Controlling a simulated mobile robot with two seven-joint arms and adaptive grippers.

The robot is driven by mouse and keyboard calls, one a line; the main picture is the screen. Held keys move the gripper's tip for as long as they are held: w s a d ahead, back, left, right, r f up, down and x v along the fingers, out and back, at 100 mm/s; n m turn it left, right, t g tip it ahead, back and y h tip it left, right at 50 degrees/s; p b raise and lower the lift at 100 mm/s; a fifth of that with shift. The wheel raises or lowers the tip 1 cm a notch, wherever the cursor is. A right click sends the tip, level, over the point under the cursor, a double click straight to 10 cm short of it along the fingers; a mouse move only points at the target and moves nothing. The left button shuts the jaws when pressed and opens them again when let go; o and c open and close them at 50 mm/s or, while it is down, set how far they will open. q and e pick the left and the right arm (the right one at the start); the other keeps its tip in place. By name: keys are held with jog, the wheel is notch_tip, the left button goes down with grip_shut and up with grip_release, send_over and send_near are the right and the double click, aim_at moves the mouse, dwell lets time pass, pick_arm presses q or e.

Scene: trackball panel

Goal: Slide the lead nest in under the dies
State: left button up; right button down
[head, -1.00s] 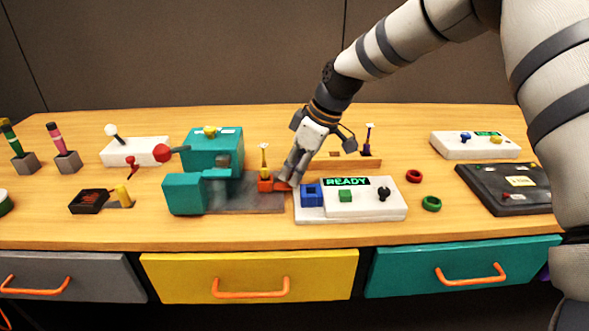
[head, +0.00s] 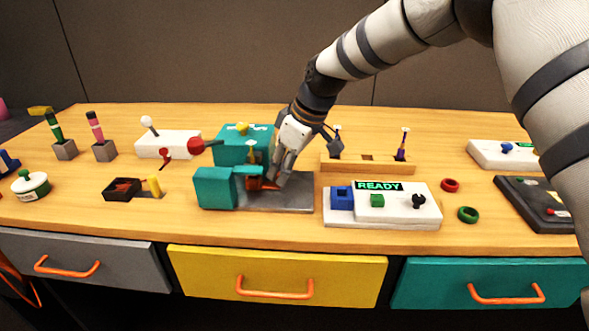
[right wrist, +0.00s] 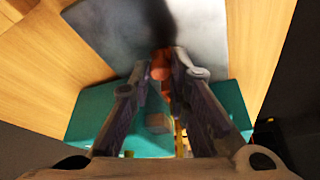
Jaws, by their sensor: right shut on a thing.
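My right gripper (head: 275,181) is shut on the nest's right end. In the right wrist view the orange nest part (right wrist: 161,66) shows between the fingers. The dies are hard to make out; the press arm and my gripper hide the gap. My left gripper is not in view.
A white panel reading READY (head: 400,214) stands just right of the plate. A wooden rack (head: 372,165) with dark-stemmed pieces lies behind it. Bare table lies in front of the press.

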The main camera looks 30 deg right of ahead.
jog(key=shift+a, duration=0.15)
jog(key=c, duration=1.8)
grip_release()
jog(key=shift+w, duration=0.1)
jog(key=o, duration=0.3)
jog(key=shift+w+a, duration=0.1)
jog(key=v, duration=1.2)
